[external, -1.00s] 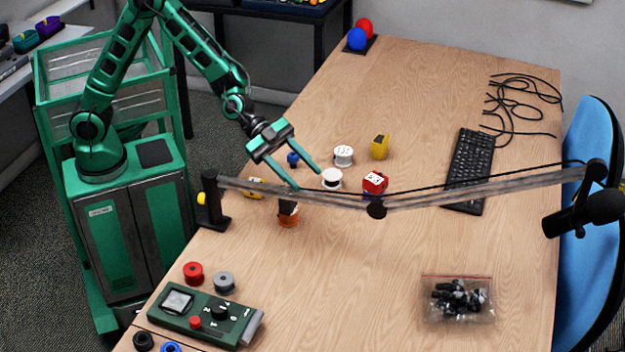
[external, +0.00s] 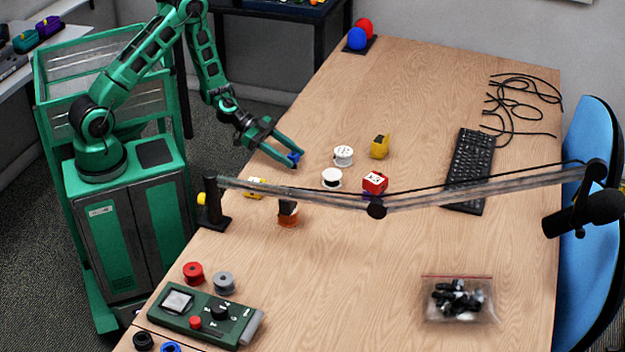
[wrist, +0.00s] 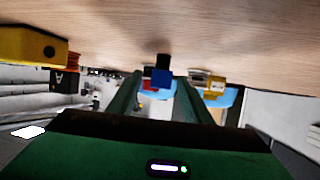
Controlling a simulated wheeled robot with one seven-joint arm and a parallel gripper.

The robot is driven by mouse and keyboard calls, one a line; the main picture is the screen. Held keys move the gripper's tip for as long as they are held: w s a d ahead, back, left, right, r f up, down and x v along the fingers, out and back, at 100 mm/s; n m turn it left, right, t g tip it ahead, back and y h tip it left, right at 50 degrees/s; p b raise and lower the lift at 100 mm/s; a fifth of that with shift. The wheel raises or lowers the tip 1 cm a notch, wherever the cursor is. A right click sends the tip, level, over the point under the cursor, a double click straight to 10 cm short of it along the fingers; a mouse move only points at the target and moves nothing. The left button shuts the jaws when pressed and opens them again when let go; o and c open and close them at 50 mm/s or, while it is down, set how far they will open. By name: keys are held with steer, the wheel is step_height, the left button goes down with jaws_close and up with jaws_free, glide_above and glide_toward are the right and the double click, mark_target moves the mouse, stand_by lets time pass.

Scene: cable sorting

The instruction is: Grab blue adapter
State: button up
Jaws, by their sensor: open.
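White spools (external: 343,155), a yellow block (external: 380,146) and a red block (external: 375,182) stand right of my gripper.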

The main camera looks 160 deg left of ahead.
mark_target(297, 159)
steer(key=shift+x, duration=2.25)
steer(key=shift+r, duration=0.1)
steer(key=c, duration=1.1)
steer(key=shift+r, duration=0.1)
steer(key=shift+c, duration=0.2)
